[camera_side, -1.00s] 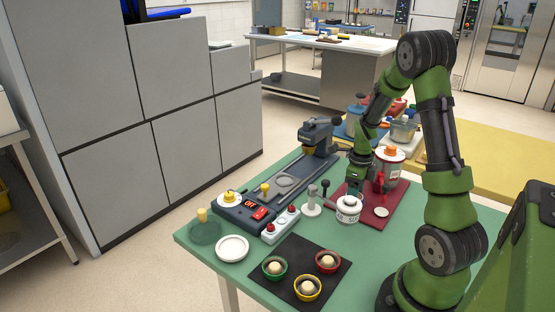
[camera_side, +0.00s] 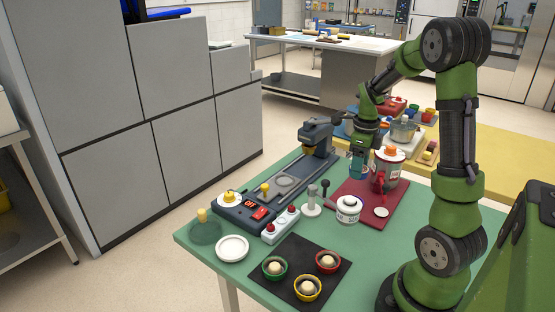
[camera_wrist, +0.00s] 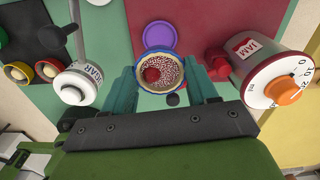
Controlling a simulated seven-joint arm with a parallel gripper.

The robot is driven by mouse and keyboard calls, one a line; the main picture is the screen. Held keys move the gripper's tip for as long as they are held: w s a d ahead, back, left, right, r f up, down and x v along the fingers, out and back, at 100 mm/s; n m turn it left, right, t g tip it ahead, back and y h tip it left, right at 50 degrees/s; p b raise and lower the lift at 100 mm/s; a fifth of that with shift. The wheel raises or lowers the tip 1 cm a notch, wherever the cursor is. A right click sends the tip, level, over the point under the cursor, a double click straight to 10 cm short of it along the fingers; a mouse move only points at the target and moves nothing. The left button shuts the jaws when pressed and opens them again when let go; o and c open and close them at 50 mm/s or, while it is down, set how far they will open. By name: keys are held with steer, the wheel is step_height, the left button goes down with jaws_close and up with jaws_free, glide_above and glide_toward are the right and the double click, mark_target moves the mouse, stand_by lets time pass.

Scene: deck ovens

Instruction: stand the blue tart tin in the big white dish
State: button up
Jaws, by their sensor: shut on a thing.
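My gripper (camera_wrist: 165,90) is shut on the blue tart tin (camera_wrist: 172,53). In the wrist camera the tin shows a blue rim, a pale crust, speckled filling and a red blob on top. In the side camera my gripper (camera_side: 360,155) holds the blue tin (camera_side: 357,170) above the far part of the green table, behind the red mat. The tin's underside is hidden. The big white dish (camera_side: 232,248) lies flat and empty at the table's near left; my gripper is well away from it.
A jam dispenser (camera_side: 391,168) stands right beside the gripper. A white sugar pot (camera_side: 348,209) and a lever post (camera_side: 312,204) stand nearer the camera. The dark machine (camera_side: 265,200) runs along the left. A black mat (camera_side: 308,262) bears green, yellow and red tins.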

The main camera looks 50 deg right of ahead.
step_height(320, 180, up, 5)
steer(key=shift+r, duration=0.1)
steer(key=shift+w+a+r, duration=0.1)
steer(key=shift+w+a, duration=0.05)
steer(key=shift+w, duration=0.1)
steer(key=w+a+n, duration=0.2)
steer(key=w+a, duration=0.3)
steer(key=w, duration=0.1)
steer(key=n, duration=0.7)
glide_above(232, 248)
step_height(232, 248, down, 7)
steer(key=shift+f, duration=3.45)
steer(key=shift+f, duration=0.6)
